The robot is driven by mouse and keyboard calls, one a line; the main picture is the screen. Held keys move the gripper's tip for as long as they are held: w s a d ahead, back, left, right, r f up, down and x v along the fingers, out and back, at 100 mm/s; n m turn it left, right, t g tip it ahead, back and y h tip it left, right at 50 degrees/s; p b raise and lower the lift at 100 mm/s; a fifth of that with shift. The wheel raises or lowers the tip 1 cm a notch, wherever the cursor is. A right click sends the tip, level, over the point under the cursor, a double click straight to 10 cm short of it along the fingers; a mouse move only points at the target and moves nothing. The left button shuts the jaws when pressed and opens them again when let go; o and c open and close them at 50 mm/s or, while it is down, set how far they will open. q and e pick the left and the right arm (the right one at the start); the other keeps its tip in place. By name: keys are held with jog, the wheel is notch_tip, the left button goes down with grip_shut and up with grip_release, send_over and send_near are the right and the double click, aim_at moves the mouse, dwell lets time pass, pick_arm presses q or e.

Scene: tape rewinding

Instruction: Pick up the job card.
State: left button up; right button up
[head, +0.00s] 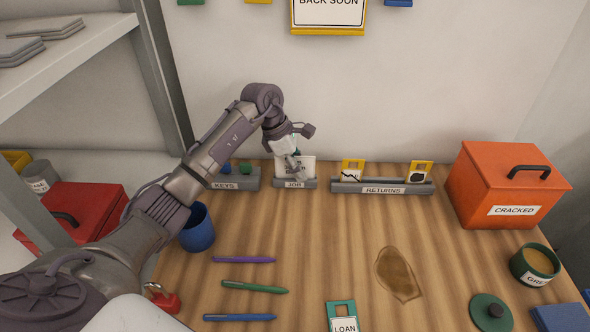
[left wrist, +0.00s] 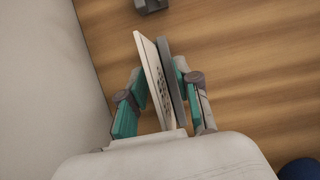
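The job card (head: 308,166) is a white card with dark print, standing in a grey holder labelled JOB (head: 309,184) at the back of the bench. My left gripper (head: 297,163) reaches down over it and hides part of the print. In the left wrist view, the card (left wrist: 148,65) stands between the teal-padded fingers of my left gripper (left wrist: 160,72), with a dark grey slab (left wrist: 168,60) right beside it. The fingers look open around both; contact with the card is hard to judge. My right gripper is in neither view.
Beside the JOB holder are a KEYS holder (head: 224,185) and a RETURNS rack (head: 383,189) with yellow-topped cards. A blue cup (head: 198,232) stands below my left arm. Pens, a LOAN card (head: 341,316), a brown stain and an orange CRACKED box (head: 508,187) occupy the bench.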

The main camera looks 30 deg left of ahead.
pick_arm(q)
grip_shut()
